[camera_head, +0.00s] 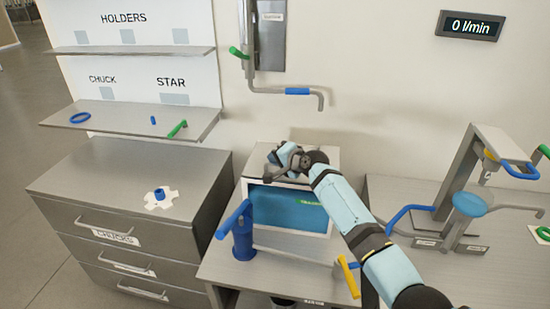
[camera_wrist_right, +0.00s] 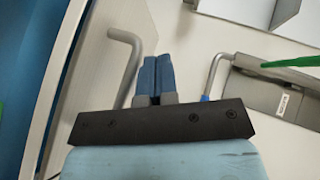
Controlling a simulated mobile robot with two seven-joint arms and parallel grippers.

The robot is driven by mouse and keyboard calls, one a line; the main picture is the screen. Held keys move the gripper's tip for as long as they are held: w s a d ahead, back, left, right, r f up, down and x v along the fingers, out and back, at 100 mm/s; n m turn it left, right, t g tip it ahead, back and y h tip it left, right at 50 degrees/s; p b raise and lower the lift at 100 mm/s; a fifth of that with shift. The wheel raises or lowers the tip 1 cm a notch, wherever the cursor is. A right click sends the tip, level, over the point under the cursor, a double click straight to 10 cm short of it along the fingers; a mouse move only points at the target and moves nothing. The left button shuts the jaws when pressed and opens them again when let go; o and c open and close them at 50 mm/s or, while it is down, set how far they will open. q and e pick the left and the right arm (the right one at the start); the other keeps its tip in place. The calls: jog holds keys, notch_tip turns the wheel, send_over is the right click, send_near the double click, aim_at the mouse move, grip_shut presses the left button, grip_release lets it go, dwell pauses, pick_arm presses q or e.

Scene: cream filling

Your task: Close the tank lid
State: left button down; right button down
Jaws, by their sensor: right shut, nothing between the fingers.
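The tank (camera_head: 248,238) is a pale box on the bench, with a blue surface (camera_head: 285,208) inside its white frame. A pale panel (camera_head: 322,156) rises behind the blue surface; it looks like the lid, but my right arm covers part of it. My right gripper (camera_head: 287,155) is at the upper edge of the tank, in front of this panel. In the right wrist view its blue fingers (camera_wrist_right: 156,75) are together and empty, beside a bent grey rod (camera_wrist_right: 130,45). I cannot tell whether the gripper touches the panel. My left gripper is out of view.
A blue cylinder with a lever (camera_head: 242,238) stands at the tank's front left. A yellow handle (camera_head: 349,275) is by my right forearm. A grey stand with blue handles (camera_head: 465,185) is at right. A drawer cabinet (camera_head: 100,180) is at left, and a bent pipe (camera_head: 285,91) hangs above.

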jog(key=r+p, duration=0.2)
jog(key=r, duration=0.1)
jog(key=r+p, duration=0.1)
jog(key=r, duration=0.1)
jog(key=shift+w, duration=0.35)
jog(key=s+a+r+b, duration=0.1)
jog(key=s+r, duration=0.4)
jog(key=r, duration=0.2)
jog(key=s+d+f+n+h, duration=0.15)
jog(key=s+d+f, duration=0.35)
jog(key=s+f, duration=0.5)
jog(key=s+d+f+n+h, duration=0.15)
jog(key=s+d+f, duration=0.4)
jog(key=f, duration=0.75)
jog(key=s+d+f+n+h, duration=0.1)
jog(key=s+d+f+n, duration=0.1)
jog(key=s, duration=0.7)
jog(key=s+d+f+n+h, duration=0.1)
jog(key=s+d+f, duration=0.3)
jog(key=s, duration=0.6)
jog(key=s+d+f+n+h, duration=0.1)
jog(key=s+d+f+n, duration=0.2)
jog(key=s, duration=0.7)
jog(key=shift+s+d+f+n+t, duration=0.3)
jog(key=shift+d+f+t, duration=0.1)
jog(key=shift+f, duration=0.2)
